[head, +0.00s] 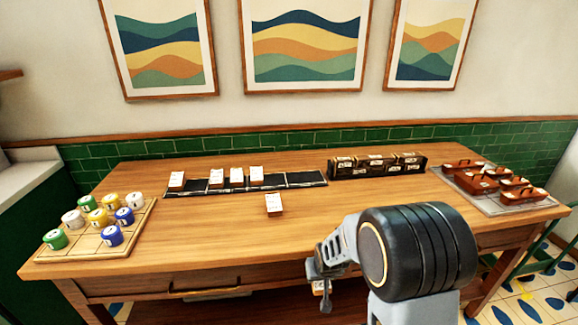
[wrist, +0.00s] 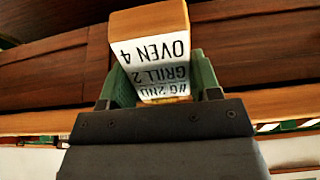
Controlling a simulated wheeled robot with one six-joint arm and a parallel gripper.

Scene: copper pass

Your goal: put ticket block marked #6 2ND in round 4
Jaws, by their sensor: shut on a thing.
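The ticket block (wrist: 160,55) in the wrist view is wooden with a white face reading "#6 2ND", "GRILL 2" and "OVEN 4", upside down in the picture. My gripper (wrist: 160,90) is shut on it, with green fingers on both sides. In the head view my gripper (head: 322,278) hangs at the table's front edge, low and partly hidden by my arm; a bit of the block (head: 320,288) shows below it. A black rail (head: 305,179) lies along the table's back left with several ticket blocks. No label for round 4 is readable.
Another ticket block (head: 274,204) lies on the table in front of the rail. A black holder (head: 376,166) stands back centre-right. Copper-coloured pans on a tray (head: 488,207) are at right, coloured canisters on a wooden board (head: 75,247) at left. The centre-left tabletop is clear.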

